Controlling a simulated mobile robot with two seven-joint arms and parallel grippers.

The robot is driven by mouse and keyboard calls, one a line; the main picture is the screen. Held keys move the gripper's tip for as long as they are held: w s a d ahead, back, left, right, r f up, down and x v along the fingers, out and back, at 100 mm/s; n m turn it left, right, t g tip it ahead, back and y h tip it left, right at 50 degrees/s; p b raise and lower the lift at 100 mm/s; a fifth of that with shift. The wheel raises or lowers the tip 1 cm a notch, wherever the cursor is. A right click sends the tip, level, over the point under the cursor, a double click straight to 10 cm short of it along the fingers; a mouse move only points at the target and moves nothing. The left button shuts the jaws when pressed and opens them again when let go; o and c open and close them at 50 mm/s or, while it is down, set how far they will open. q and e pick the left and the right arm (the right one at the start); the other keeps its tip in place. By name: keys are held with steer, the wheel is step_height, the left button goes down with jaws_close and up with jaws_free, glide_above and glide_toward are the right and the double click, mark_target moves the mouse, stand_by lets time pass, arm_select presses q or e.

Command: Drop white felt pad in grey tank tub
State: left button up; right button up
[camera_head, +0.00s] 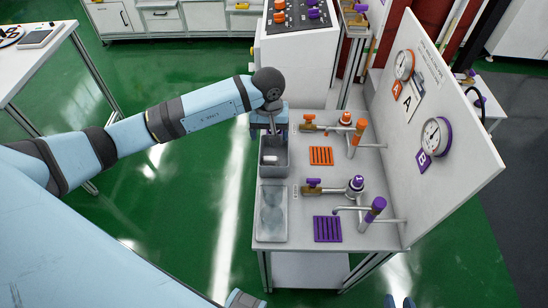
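A dark grey tub (284,172) stands at the left side of the white bench. A small white piece, likely the felt pad (269,159), shows inside the tub's outline; I cannot tell whether it lies on the bottom or is above it. My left arm comes in from the left, and its gripper (269,126) points down at the tub's far end. Its fingers are too hidden to tell their state. My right gripper (399,301) only just shows at the bottom edge, with two blue tips apart and nothing seen between them.
A lighter grey basin (262,236) is in front of the dark tub. Orange taps (357,138) and purple taps (373,210) stand to the right, with an orange grate (321,156) and a purple grate (328,229). A white panel (465,160) with gauges bounds the bench's right side.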

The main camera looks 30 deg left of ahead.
arm_select(q)
step_height(320, 180, up, 7)
steer(key=shift+b, duration=0.35)
stand_by(0.3)
